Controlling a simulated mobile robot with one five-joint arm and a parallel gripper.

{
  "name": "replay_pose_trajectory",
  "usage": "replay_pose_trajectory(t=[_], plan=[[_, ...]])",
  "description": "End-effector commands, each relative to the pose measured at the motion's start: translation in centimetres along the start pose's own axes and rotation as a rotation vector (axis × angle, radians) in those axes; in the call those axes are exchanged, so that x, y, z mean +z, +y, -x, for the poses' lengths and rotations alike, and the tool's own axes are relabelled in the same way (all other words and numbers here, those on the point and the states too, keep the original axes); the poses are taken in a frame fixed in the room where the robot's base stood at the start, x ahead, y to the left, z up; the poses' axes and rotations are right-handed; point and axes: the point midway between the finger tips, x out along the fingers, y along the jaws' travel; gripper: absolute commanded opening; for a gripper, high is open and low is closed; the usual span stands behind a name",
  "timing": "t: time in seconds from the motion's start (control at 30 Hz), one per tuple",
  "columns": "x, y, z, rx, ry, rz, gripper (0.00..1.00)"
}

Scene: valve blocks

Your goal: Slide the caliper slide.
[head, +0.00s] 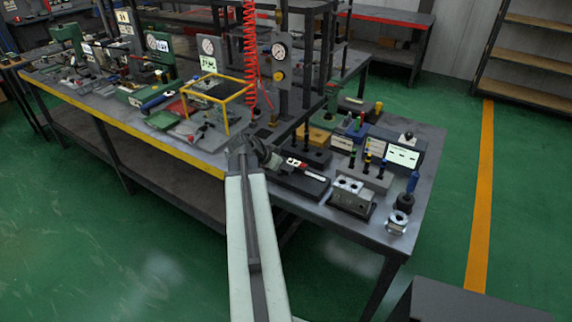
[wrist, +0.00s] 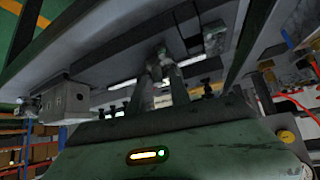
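The caliper (head: 305,170) lies on a dark block (head: 300,184) near the front edge of the bench, with a light bar and a small red mark. My gripper (head: 256,154) is at its left end, by the bench edge. Whether it touches the caliper cannot be told in the head view. In the wrist view two grey fingers (wrist: 159,74) reach up close together at a small dark grey part. A bright metal strip (wrist: 122,85) shows beside them. Whether the fingers grip that part or only stand around it is unclear.
A grey valve block (head: 352,195) and a silver flanged part (head: 397,222) stand to the right. A row of coloured-top pegs (head: 368,170) stands behind. A yellow frame (head: 222,95) stands left of my gripper. A red coiled hose (head: 250,60) hangs behind it.

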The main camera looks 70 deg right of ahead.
Motion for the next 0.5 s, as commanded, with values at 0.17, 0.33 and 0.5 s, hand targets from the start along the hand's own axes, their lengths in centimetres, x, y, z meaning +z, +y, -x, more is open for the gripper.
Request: replay_pose_trajectory(t=[0.17, 0.33, 0.5], plan=[[-0.5, 0.1, 3.6, -0.001, -0.001, 0.001, 0.24], [-0.5, 0.2, 6.8, 0.0, 0.0, 0.0, 0.24], [-0.1, 0.2, 7.2, 0.002, 0.0, -0.001, 0.24]])
